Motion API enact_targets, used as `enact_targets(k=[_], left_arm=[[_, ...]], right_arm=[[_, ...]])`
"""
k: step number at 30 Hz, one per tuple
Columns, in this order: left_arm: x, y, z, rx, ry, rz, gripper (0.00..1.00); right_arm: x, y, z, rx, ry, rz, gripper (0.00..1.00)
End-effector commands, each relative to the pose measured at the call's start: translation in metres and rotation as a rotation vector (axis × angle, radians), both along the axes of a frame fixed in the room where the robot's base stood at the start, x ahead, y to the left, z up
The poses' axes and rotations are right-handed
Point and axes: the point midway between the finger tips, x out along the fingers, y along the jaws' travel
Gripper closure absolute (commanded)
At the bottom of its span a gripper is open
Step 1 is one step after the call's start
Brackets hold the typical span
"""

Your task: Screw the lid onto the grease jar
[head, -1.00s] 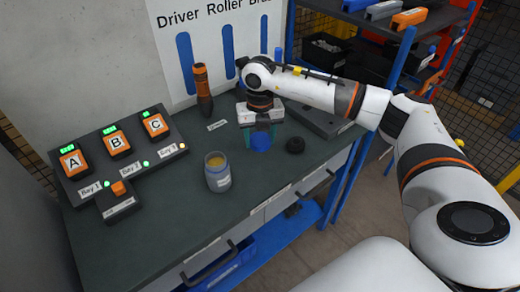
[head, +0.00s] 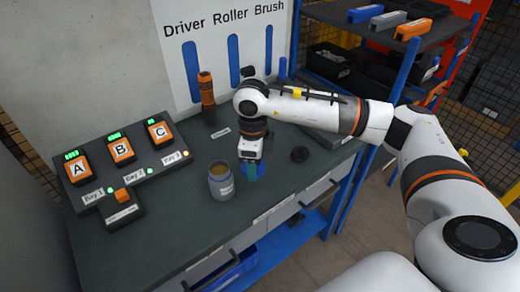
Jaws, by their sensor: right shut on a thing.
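The open grease jar (head: 221,184) stands upright on the dark bench top, a grey translucent pot with yellowish grease inside and a pale label. My right gripper (head: 252,172) points down just to the right of the jar. It is shut on the blue lid (head: 250,174), which is partly hidden by the gripper and its teal fingers. The lid is beside the jar, not over its mouth; whether they touch is hard to tell. My left gripper is out of view.
A charger block with orange units A, B and C (head: 121,150) stands on the left. An orange-and-black driver (head: 207,95) is upright at the back wall. A small black round part (head: 299,154) lies right of the gripper. The front left of the bench (head: 150,235) is clear.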

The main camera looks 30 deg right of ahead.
Motion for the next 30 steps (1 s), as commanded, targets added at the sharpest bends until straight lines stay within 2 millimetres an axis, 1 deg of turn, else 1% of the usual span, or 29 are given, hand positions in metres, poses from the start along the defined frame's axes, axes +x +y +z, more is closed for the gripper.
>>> enact_targets(k=[1,3,5,6,8,12,15,18,21,24,27,30], left_arm=[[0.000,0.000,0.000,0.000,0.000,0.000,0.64],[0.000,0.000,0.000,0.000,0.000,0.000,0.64],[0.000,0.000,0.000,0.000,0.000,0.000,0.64],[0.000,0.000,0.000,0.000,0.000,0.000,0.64],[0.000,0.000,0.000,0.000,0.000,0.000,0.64],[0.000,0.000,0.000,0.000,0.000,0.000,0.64],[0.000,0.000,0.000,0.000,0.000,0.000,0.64],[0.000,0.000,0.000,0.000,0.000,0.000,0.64],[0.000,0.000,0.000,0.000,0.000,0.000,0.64],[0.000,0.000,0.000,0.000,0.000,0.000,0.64],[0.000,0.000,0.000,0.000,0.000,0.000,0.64],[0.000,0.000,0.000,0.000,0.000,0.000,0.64]], right_arm=[[-0.007,0.008,0.000,-0.001,0.001,0.156,0.67],[-0.017,0.017,0.000,-0.002,0.002,0.389,0.67],[-0.025,0.025,0.000,-0.003,0.004,0.589,0.67],[-0.031,0.030,0.000,-0.004,0.005,0.723,0.67],[-0.040,0.037,0.001,-0.004,0.005,0.923,0.67],[-0.062,0.052,0.001,-0.004,0.009,1.387,0.67],[-0.076,0.061,0.002,-0.003,0.011,1.690,0.67],[-0.089,0.068,0.002,-0.002,0.012,1.939,0.67],[-0.098,0.072,0.002,-0.001,0.012,2.121,0.67],[-0.103,0.075,0.003,-0.001,0.011,2.232,0.67],[-0.106,0.076,0.003,-0.001,0.011,2.281,0.67],[-0.106,0.076,0.003,0.000,0.012,2.291,0.67]])
